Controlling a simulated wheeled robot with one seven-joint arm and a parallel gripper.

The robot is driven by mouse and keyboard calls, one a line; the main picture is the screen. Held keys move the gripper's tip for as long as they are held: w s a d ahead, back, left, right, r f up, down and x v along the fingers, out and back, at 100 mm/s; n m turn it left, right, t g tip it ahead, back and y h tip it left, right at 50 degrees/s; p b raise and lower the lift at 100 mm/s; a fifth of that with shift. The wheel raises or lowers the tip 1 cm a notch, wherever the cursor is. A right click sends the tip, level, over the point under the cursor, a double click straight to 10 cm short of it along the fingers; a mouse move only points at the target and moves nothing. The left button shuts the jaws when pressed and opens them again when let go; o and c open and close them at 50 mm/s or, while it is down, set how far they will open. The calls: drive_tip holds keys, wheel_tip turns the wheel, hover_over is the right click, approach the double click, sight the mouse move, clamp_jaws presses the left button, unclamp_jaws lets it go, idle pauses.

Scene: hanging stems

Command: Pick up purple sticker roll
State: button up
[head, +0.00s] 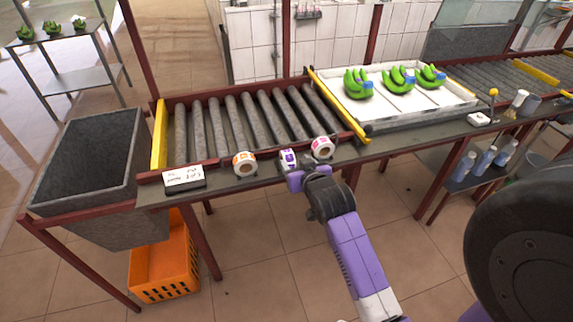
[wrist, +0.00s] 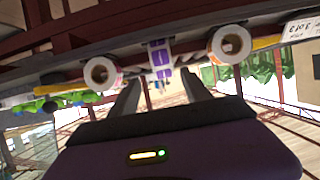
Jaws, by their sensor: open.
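The purple sticker roll (head: 288,157) sits on the front ledge of the roller conveyor, between an orange-marked roll (head: 245,164) and a pink-marked roll (head: 322,147). My gripper (head: 294,176) is just in front of the purple roll. In the wrist view, which looks upside down, the purple roll (wrist: 160,57) shows a strip of white and purple labels. It lies beyond and between the two open fingertips (wrist: 161,78). The jaws look empty, and the roll's lower part is partly hidden by my gripper in the head view.
A white card (head: 184,177) stands at the ledge's left end. The roller conveyor (head: 250,115) behind is bare. A white tray (head: 425,107) with banana bunches is at the right. A grey bin (head: 88,150) and an orange crate (head: 165,270) are at the left.

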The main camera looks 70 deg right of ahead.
sight(290, 159)
drive_tip(key=shift+w+a+p+x, duration=0.15)
drive_tip(key=shift+p+x, duration=0.15)
drive_tip(key=shift+x, duration=1.4)
drive_tip(key=shift+w+a+p+x, duration=0.15)
drive_tip(key=shift+p+x, duration=0.1)
drive_tip(key=shift+x, duration=1.45)
clamp_jaws()
